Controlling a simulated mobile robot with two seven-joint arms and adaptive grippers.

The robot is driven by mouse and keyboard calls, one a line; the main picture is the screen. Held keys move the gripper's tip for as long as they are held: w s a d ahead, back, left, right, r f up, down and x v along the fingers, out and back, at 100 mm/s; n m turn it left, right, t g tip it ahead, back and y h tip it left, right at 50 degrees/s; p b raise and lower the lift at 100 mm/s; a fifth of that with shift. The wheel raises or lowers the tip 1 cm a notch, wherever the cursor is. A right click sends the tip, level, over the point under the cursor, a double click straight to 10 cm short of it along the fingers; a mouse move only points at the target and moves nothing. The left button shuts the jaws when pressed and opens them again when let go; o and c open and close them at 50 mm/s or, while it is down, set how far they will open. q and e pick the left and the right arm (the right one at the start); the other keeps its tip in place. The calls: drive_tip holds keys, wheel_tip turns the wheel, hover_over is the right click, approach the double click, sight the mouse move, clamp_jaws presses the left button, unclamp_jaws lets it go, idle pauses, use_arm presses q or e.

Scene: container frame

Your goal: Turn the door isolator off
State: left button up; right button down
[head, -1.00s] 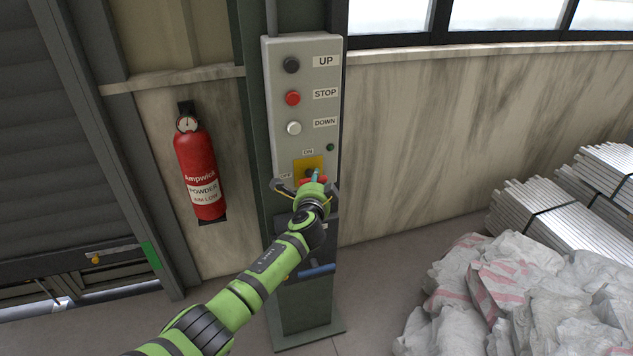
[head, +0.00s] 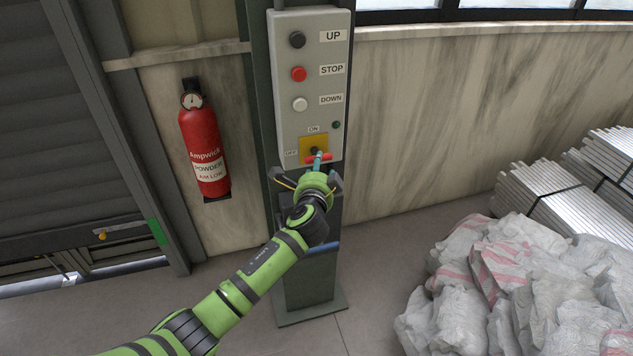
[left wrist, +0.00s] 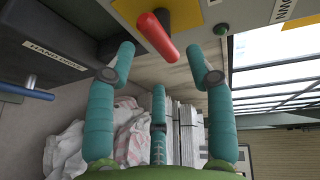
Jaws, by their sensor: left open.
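The door isolator is a yellow plate (head: 322,141) with a red handle (head: 329,156), low on the grey control panel. An ON label sits above it and an OFF label to its left. My left gripper (head: 317,165) is just below and in front of the isolator, partly covering the handle. In the left wrist view the red handle (left wrist: 155,36) lies beyond the spread teal fingers of the gripper (left wrist: 160,65), above the gap between their tips. The fingers are open and hold nothing. My right gripper is not in view.
The panel (head: 277,80) carries UP, STOP and DOWN buttons above the isolator. A red fire extinguisher (head: 201,140) hangs to the left. White sacks (head: 520,290) and stacked metal profiles (head: 545,200) lie at the right. Floor is clear between the panel and sacks.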

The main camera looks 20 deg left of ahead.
use_arm(q)
drive_tip(key=v, duration=0.6)
drive_tip(key=shift+s, duration=0.1)
idle(0.3)
drive_tip(key=s+a+f+n+g+h+b, duration=0.1)
drive_tip(key=s+f+n+g, duration=0.15)
drive_tip(key=s+f, duration=0.7)
drive_tip(key=s+a+f+n+g+b, duration=0.1)
drive_tip(key=s+f+g, duration=0.15)
drive_tip(key=f, duration=1.35)
drive_tip(key=s+a+f+n+g+h+b, duration=0.1)
drive_tip(key=s+f+g, duration=0.3)
drive_tip(key=f, duration=0.9)
drive_tip(key=s+f+n+g, duration=0.2)
drive_tip(key=s+f, duration=0.4)
drive_tip(key=s, duration=0.6)
drive_tip(key=s+f+n+g+b, duration=0.1)
drive_tip(key=s+f+n, duration=0.2)
drive_tip(key=s, duration=1)
drive_tip(key=s+f+n+g+h, duration=0.1)
drive_tip(key=s+f+n+g, duration=0.1)
drive_tip(key=s+f, duration=0.8)
drive_tip(key=s+n, duration=0.1)
drive_tip(key=s, duration=0.2)
drive_tip(key=shift+a+g+b, duration=0.3)
drive_tip(key=shift+a, duration=0.1)
